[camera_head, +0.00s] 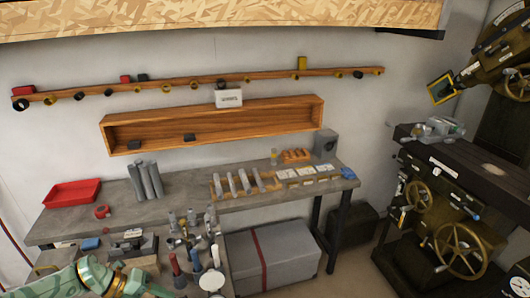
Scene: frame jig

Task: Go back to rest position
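Neither of my grippers can be made out in the head view. A pale green, dark-patterned part (85,280) shows at the bottom left edge, cut off by the frame. I cannot tell whether it belongs to my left arm, and no fingertips show on it. Nothing of my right arm is visible.
A grey workbench (120,200) along the wall holds a red tray (72,193), grey cylinders (146,180) and a wooden jig (235,192). Nearer, a cluster of upright tools (195,260) stands at the bottom. A grey chest (285,255) sits below. A dark milling machine (450,190) stands right.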

